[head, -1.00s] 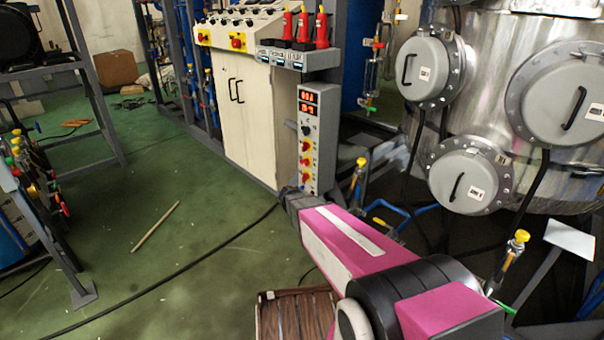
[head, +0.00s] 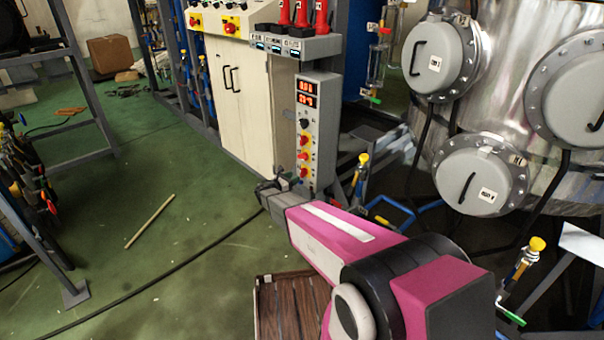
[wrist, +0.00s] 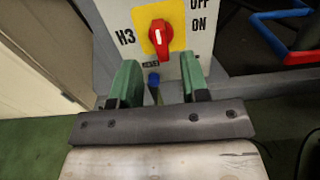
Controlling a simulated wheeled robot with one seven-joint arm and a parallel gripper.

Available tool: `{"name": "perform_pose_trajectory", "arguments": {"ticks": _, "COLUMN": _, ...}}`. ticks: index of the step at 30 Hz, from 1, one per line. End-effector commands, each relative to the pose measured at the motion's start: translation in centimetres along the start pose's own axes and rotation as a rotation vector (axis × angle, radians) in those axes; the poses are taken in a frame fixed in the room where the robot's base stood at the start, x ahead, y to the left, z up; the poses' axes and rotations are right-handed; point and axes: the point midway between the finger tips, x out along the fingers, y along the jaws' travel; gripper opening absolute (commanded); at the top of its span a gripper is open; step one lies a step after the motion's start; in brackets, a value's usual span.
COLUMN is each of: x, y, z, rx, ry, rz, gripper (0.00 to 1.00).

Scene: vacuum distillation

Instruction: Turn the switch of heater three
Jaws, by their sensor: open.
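The heater three switch is a red knob (wrist: 158,38) on a yellow plate, marked H3, with OFF and ON printed to its right. Its white mark points roughly upward in the wrist view. In the head view it is the lowest red knob (head: 304,172) on the narrow grey control panel (head: 321,115). My gripper (wrist: 158,82) is open and empty, its green fingers spread below the knob in the wrist view and not touching it. In the head view my gripper (head: 268,190) is at lower left of the panel.
A cream cabinet (head: 243,100) stands left of the panel. Blue pipes (head: 392,214) and a large steel vessel (head: 510,45) with round hatches stand to the right. A black cable (head: 150,282) and a stick (head: 150,222) lie on the green floor, which is mostly open at left.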

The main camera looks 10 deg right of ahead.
Motion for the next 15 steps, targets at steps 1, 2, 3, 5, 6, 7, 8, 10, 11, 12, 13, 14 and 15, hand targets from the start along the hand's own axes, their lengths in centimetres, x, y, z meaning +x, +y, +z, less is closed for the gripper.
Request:
{"name": "perform_pose_trajectory", "arguments": {"ticks": 1, "x": 1.1, "y": 0.1, "z": -0.1, "rx": 0.001, "ry": 0.0, "rz": -0.002, "gripper": 0.41}}
{"name": "perform_pose_trajectory", "arguments": {"ticks": 2, "x": 1.6, "y": 0.1, "z": -0.1, "rx": 0.001, "ry": 0.0, "rz": -0.001, "gripper": 0.41}}
{"name": "perform_pose_trajectory", "arguments": {"ticks": 3, "x": 2.3, "y": 0.1, "z": -0.1, "rx": 0.001, "ry": 0.0, "rz": -0.001, "gripper": 0.41}}
{"name": "perform_pose_trajectory", "arguments": {"ticks": 5, "x": 3.3, "y": 0.1, "z": -0.1, "rx": 0.001, "ry": 0.0, "rz": -0.001, "gripper": 0.41}}
{"name": "perform_pose_trajectory", "arguments": {"ticks": 6, "x": 3.9, "y": 0.1, "z": -0.1, "rx": 0.001, "ry": 0.0, "rz": -0.001, "gripper": 0.41}}
{"name": "perform_pose_trajectory", "arguments": {"ticks": 7, "x": 4.3, "y": 0.1, "z": -0.1, "rx": 0.001, "ry": 0.0, "rz": -0.001, "gripper": 0.41}}
{"name": "perform_pose_trajectory", "arguments": {"ticks": 8, "x": 4.7, "y": 0.1, "z": -0.1, "rx": 0.001, "ry": 0.001, "rz": -0.001, "gripper": 0.41}}
{"name": "perform_pose_trajectory", "arguments": {"ticks": 10, "x": 5.4, "y": 0.0, "z": -0.1, "rx": 0.001, "ry": 0.001, "rz": -0.001, "gripper": 0.41}}
{"name": "perform_pose_trajectory", "arguments": {"ticks": 11, "x": 5.6, "y": 0.1, "z": -0.1, "rx": 0.002, "ry": 0.001, "rz": -0.001, "gripper": 0.41}}
{"name": "perform_pose_trajectory", "arguments": {"ticks": 12, "x": 5.9, "y": 0.0, "z": -0.1, "rx": 0.002, "ry": 0.001, "rz": 0.0, "gripper": 0.41}}
{"name": "perform_pose_trajectory", "arguments": {"ticks": 13, "x": 6.1, "y": 0.0, "z": -0.1, "rx": 0.002, "ry": 0.001, "rz": 0.0, "gripper": 0.41}}
{"name": "perform_pose_trajectory", "arguments": {"ticks": 14, "x": 6.2, "y": 0.0, "z": 0.0, "rx": 0.002, "ry": 0.001, "rz": 0.0, "gripper": 0.41}}
{"name": "perform_pose_trajectory", "arguments": {"ticks": 15, "x": 6.3, "y": 0.0, "z": 0.0, "rx": 0.002, "ry": 0.001, "rz": 0.0, "gripper": 0.41}}
